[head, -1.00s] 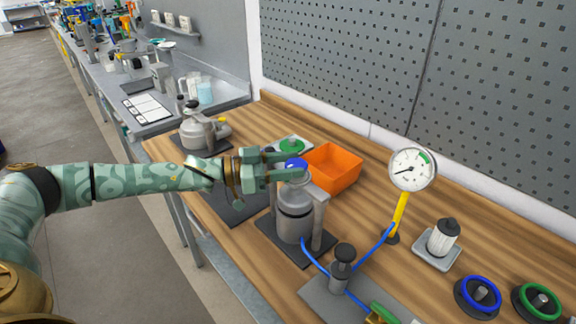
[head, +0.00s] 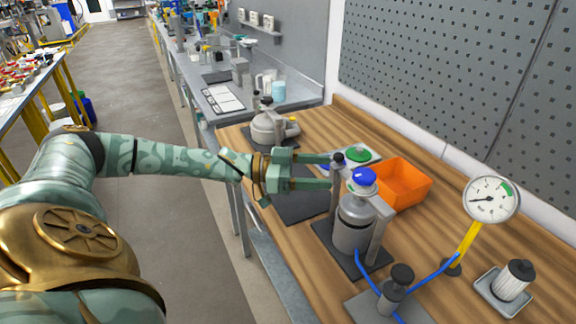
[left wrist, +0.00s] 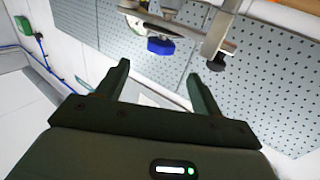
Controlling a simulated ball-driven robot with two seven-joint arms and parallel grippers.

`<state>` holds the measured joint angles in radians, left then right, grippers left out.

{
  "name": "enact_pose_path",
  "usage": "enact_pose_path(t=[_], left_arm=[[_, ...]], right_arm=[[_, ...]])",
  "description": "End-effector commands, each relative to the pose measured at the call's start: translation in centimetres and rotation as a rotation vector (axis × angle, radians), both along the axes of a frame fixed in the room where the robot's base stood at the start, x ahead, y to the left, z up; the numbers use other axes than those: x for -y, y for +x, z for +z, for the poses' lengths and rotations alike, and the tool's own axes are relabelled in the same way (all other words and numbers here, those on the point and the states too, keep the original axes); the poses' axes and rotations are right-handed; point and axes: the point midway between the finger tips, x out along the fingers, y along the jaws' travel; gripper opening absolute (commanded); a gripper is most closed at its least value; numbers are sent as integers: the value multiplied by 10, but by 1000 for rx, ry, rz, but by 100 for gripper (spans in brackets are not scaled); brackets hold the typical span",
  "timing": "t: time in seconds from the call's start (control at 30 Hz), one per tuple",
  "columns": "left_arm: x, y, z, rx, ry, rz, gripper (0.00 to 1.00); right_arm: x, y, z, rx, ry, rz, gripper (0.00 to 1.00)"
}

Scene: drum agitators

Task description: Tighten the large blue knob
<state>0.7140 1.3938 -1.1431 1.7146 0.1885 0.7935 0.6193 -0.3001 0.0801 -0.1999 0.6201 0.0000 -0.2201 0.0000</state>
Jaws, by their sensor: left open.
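The large blue knob (head: 362,178) sits on top of a grey metal canister (head: 355,222) held in a grey bracket on a dark base plate. My left gripper (head: 331,172) is open and empty, reaching in from the left with its fingertips just left of the knob, apart from it. In the left wrist view the blue knob (left wrist: 160,46) shows beyond and above the open fingers (left wrist: 155,85), between them. My right gripper is not in view.
An orange bin (head: 402,186) stands behind the canister. A green knob (head: 358,154) on a plate lies beside it. A pressure gauge (head: 490,199) on a yellow stem stands at right. Blue hoses join a small pump (head: 398,284). A second canister (head: 270,128) stands farther back.

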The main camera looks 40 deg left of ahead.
Motion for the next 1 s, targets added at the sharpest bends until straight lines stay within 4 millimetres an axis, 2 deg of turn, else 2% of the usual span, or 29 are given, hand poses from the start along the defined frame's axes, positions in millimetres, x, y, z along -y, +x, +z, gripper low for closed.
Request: enact_pose_path(t=[0.1, 0.33, 0.5, 1.0], left_arm=[[-25, -20, -2, -5, 3, 2, 67], [-55, -45, -1, -1, -1, 1, 67], [-61, -50, 0, 1, -2, 0, 67], [-61, -50, 0, 1, -2, -1, 67]], right_arm=[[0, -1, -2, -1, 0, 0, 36], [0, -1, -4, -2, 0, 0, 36], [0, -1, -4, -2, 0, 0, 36], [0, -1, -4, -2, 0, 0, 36]])
